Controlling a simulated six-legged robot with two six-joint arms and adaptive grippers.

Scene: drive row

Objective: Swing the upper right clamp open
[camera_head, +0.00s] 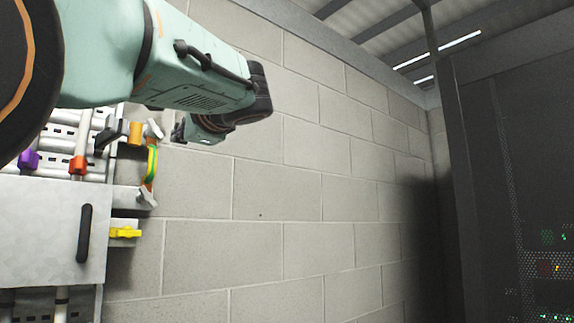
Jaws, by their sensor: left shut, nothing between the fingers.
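A wall-mounted panel of rails and pipes shows at the left edge. At its upper right are a black lever-like piece (108,138), an orange-yellow cylinder (136,133) and a pale grey piece (155,128). Which of these is the upper right clamp I cannot tell for sure. My left arm crosses the top left and folds back, and my left gripper (178,132) points left beside the grey piece. It is shut and empty, small and partly dark; whether it touches anything is unclear. My right gripper is out of view.
A green-yellow striped strap (151,163), a purple fitting (28,160), a red-orange fitting (77,165) and a yellow handle (125,232) are on the panel. A grey door with a black handle (84,233) covers its lower part. A dark server rack (485,180) stands right.

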